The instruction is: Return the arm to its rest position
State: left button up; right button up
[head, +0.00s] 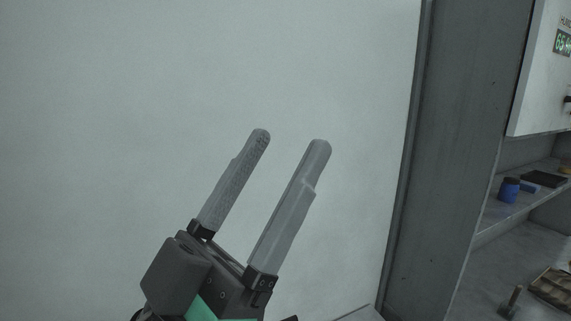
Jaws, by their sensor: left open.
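My left gripper (290,140) is in the lower middle of the head view, in front of a pale wall. Its two long grey fingers point up and slightly right. They stand apart with nothing between them, so it is open and empty. Its dark body shows at the bottom with a green part at the lower edge. My right gripper is not in view.
The pale wall (130,100) fills the left and middle. A dark grey upright panel (460,130) stands right of it. Farther right, a shelf (500,207) holds a blue container (508,190) and a dark flat item (543,179). Below is a brown tray-like object (553,288).

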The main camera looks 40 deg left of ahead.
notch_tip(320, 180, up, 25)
jog(key=p, duration=2.4)
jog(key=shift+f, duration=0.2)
